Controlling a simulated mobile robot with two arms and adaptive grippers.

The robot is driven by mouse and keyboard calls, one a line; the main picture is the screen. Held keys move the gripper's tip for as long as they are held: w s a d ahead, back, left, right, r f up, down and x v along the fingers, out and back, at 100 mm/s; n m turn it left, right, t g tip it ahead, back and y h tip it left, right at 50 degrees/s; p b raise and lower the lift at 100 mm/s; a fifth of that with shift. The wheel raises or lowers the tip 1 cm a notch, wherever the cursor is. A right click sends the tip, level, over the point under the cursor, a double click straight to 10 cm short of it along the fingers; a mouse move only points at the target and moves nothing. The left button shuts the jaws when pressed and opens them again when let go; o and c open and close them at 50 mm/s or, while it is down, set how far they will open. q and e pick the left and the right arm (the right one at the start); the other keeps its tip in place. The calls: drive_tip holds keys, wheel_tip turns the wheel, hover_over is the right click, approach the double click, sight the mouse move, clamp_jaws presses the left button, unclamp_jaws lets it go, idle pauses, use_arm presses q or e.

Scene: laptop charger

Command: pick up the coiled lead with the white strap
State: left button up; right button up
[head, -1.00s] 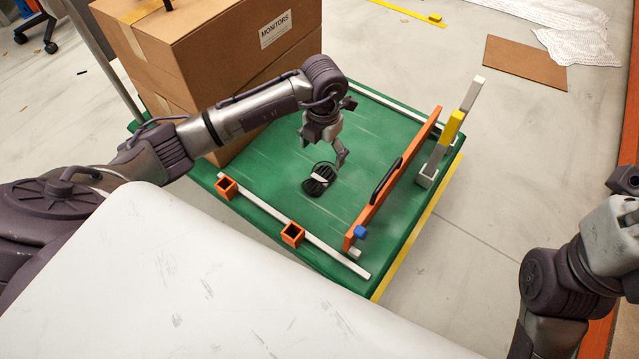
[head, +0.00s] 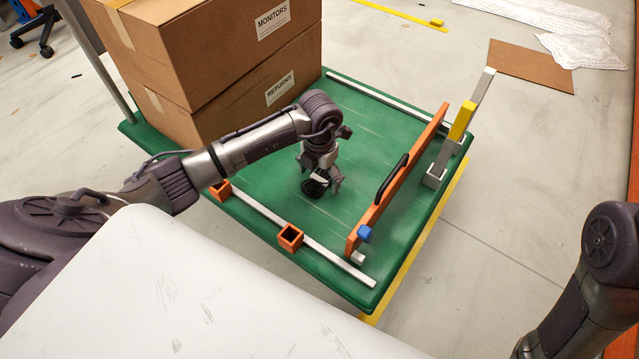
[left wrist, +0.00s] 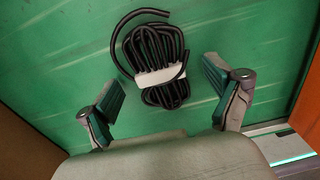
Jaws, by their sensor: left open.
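The coiled lead (left wrist: 152,60) is a black bundle lying on the green cart deck (left wrist: 60,40), with a white strap (left wrist: 160,76) around its middle. In the head view the lead (head: 316,187) is partly hidden by my left gripper (head: 322,178), which points down at it. In the left wrist view the left gripper (left wrist: 168,108) is open, its two fingers apart, with the lead beyond and between them and nothing held. I cannot tell the exact gap between fingertips and lead. My right arm shows at the right edge of the head view, but its gripper is out of view.
Stacked cardboard boxes (head: 215,60) stand on the deck's back left. An orange board (head: 405,170) with a black handle stands along the right side. Orange square sockets (head: 290,237) and a pale rail (head: 320,250) line the near edge. Deck around the lead is clear.

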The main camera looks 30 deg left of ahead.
use_arm(q)
drive_tip(key=c, duration=1.3)
drive_tip(key=shift+r, duration=0.15)
